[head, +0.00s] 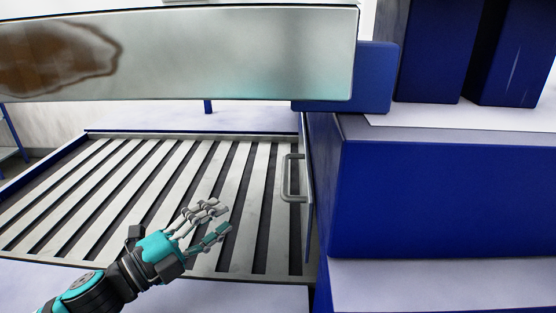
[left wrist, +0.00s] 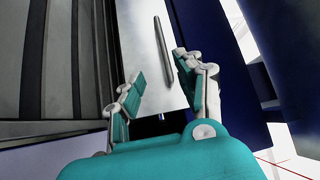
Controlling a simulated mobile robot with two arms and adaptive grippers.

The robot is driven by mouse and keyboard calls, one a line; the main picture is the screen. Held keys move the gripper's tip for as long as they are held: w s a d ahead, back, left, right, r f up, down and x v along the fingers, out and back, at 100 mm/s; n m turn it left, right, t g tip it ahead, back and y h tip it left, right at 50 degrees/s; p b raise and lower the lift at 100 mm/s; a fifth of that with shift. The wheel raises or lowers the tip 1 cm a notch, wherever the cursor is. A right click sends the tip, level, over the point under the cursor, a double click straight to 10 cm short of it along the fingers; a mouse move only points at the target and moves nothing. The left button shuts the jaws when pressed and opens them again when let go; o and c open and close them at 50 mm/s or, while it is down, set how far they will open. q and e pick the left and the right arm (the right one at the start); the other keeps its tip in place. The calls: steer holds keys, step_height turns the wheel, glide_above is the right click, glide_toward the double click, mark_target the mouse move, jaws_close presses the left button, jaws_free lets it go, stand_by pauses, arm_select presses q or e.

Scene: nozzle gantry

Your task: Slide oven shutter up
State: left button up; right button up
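The oven shutter (head: 307,185) shows nearly edge-on in the head view, a pale panel on the left side of the blue housing. Its grey bar handle (head: 288,178) stands out to the left. In the left wrist view the shutter (left wrist: 143,70) is a light panel and the handle (left wrist: 163,50) is a slim slanted bar. My left gripper (head: 224,217) is open and empty, below and left of the handle, apart from it. In the left wrist view the handle lies beyond the gap between its fingers (left wrist: 160,78). My right gripper is not in view.
A slatted metal bed (head: 150,190) lies under and behind my left gripper. A large metal beam with a rusty patch (head: 230,55) crosses above. The blue housing (head: 440,200) blocks the right side. Free room lies between the gripper and the handle.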

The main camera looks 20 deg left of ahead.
arm_select(q)
steer(key=p, duration=0.2)
glide_toward(285, 172)
steer(key=x, duration=0.3)
steer(key=p+x, duration=0.1)
steer(key=x, duration=0.2)
steer(key=p+x, duration=0.1)
steer(key=x, duration=0.2)
steer(key=shift+w+d+f, duration=0.1)
steer(key=shift+w+f, duration=0.15)
steer(key=shift+w, duration=0.05)
steer(key=shift+w+d, duration=0.2)
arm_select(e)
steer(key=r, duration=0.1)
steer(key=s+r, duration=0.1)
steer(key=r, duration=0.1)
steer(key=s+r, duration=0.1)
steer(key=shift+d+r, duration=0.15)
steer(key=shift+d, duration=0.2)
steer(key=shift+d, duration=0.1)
arm_select(q)
steer(key=shift+c, duration=0.4)
